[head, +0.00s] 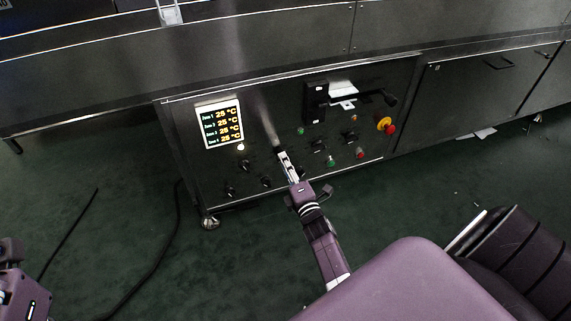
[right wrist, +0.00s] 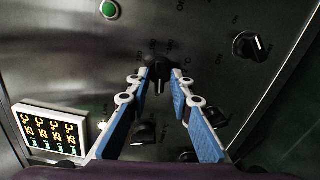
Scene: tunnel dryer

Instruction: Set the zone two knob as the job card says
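The dryer's control panel (head: 285,125) carries several black knobs. In the right wrist view, one black knob (right wrist: 159,77) sits between the fingertips of my right gripper (right wrist: 160,76). The fingers are apart, one on each side, with a gap showing around the knob. In the head view my right gripper (head: 279,152) reaches the panel and hides that knob. Other knobs show at lower left (head: 230,192) and beside the fingers (right wrist: 143,133). I cannot read which knob is zone two. Only part of my left gripper's body (head: 14,290) shows; its fingers are not visible.
A display (head: 221,124) reads 25 °C for several zones. White paper (head: 342,90), its text unreadable, is on the panel near a black handle (head: 388,97). A red emergency button on yellow (head: 386,125) is at right. A cable (head: 160,255) lies on the green floor.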

